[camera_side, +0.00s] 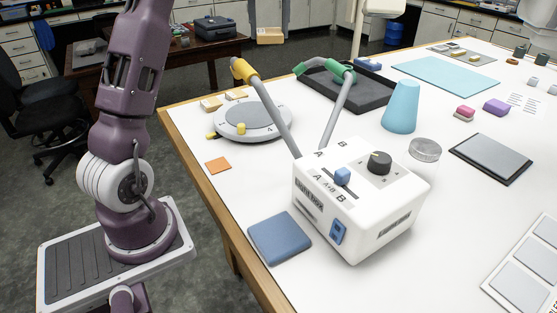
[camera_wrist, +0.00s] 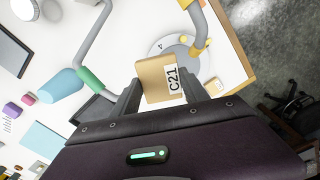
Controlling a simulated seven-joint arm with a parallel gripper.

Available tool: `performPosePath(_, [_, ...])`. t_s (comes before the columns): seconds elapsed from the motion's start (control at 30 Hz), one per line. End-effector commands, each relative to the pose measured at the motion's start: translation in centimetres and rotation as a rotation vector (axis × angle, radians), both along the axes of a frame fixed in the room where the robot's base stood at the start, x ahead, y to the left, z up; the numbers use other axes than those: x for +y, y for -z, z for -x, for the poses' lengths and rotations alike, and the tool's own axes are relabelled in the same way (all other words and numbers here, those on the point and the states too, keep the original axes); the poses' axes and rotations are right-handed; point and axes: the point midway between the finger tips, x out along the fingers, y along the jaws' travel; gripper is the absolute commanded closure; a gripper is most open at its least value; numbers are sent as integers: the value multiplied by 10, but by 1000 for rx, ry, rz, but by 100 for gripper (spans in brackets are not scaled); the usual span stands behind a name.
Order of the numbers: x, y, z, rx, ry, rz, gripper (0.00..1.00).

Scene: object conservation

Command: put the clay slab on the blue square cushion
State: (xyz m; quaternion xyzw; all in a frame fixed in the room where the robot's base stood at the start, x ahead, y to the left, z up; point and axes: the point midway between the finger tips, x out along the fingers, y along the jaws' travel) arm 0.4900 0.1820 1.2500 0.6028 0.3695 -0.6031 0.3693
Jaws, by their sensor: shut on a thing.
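In the wrist view, a tan clay slab (camera_wrist: 154,76) with a white "C21" label sits between the two fingers of my gripper (camera_wrist: 159,92). The gripper is shut on it. The slab overlaps the grey turntable in that picture, and its far side is hidden. My gripper is outside the side view, where only other parts of my arm show. The blue square cushion (camera_side: 280,238) lies flat on the white table near its front left edge, with nothing on it. I cannot make out the cushion in the wrist view.
A white light box (camera_side: 350,215) with two bent lamp arms stands right of the cushion. An orange square (camera_side: 218,165) and a round grey turntable (camera_side: 252,122) lie farther back. Small tan blocks (camera_side: 211,103) sit behind the turntable. A blue cone (camera_side: 402,108) stands at the back.

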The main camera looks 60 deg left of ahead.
Motion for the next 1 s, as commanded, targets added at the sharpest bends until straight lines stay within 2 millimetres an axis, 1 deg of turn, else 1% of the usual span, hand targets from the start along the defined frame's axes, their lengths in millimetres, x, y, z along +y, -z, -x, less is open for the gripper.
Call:
performPosePath(0.03, [-20, -4, 0, -3, 58, 1, 93])
performPosePath(0.07, [-32, -6, 2, -2, 94, 0, 93])
performPosePath(0.13, [-64, -10, 6, -3, 191, 1, 93])
performPosePath(0.17, [-79, -12, 9, -2, 237, 0, 93])
performPosePath(0.2, [-101, -14, 14, -2, 305, -1, 93])
performPosePath(0.23, [-118, -15, 20, -3, 360, -1, 93])
performPosePath(0.27, [-135, -15, 26, 0, 417, -1, 93])
performPosePath(0.3, [-157, -15, 36, -1, 492, -2, 93])
performPosePath(0.4, [-204, -12, 63, -1, 661, -4, 93])
performPosePath(0.5, [-238, -6, 89, -1, 799, -4, 93])
performPosePath(0.6, [-261, 1, 112, 0, 905, -4, 93])
performPosePath(0.7, [-278, 8, 132, -1, 990, -4, 93])
performPosePath(0.9, [-299, 21, 165, -1, 1123, -3, 93])
performPosePath(1.0, [-299, 40, 165, 4, 1124, 2, 93])
